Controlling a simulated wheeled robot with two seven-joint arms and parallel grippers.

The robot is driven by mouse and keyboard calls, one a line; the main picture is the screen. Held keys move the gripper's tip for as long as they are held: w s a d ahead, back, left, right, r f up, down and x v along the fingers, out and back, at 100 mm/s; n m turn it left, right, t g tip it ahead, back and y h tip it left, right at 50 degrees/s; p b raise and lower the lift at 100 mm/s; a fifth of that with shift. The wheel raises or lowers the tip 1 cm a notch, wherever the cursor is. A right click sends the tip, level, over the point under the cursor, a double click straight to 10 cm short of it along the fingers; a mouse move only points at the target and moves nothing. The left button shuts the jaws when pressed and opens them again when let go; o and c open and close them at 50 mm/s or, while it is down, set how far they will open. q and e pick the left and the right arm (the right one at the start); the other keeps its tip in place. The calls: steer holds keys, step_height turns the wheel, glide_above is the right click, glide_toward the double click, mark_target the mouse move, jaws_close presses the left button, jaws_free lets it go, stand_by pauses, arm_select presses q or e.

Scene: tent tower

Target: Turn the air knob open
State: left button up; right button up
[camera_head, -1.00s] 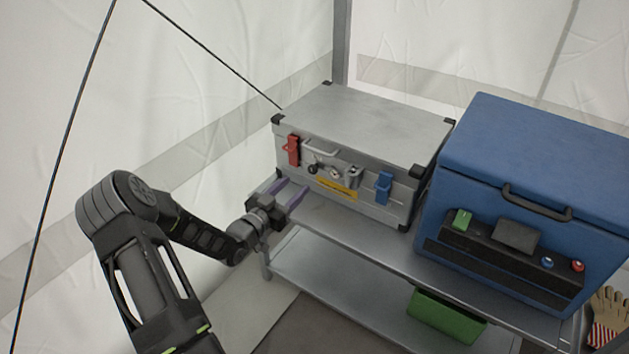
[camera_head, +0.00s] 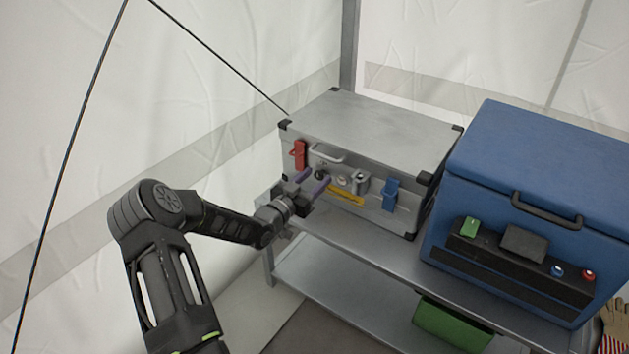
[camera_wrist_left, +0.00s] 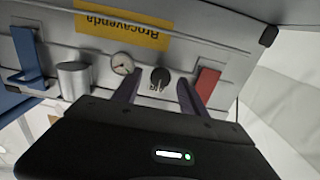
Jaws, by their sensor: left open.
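The air knob is a small dark round knob (camera_head: 320,171) on the front of the silver case (camera_head: 370,125). In the left wrist view the knob (camera_wrist_left: 159,77) shows upside down, with a short label by it that I cannot read surely. My left gripper (camera_head: 312,181) is open in front of the case. In the left wrist view its two purple-grey fingers (camera_wrist_left: 157,90) stand on either side of the knob in the picture. I cannot tell how deep they reach or whether they touch it. My right gripper is in neither view.
A red latch (camera_head: 299,154) and a blue latch (camera_head: 390,194) flank the knob, with a gauge (camera_wrist_left: 122,63), a metal cylinder (camera_wrist_left: 74,80) and a yellow label (camera_wrist_left: 122,28). A blue cooler (camera_head: 540,165) stands right on the same metal shelf (camera_head: 350,235). A green bin (camera_head: 450,325) sits below.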

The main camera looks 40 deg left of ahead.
arm_select(q)
jaws_close()
stand_by(0.6)
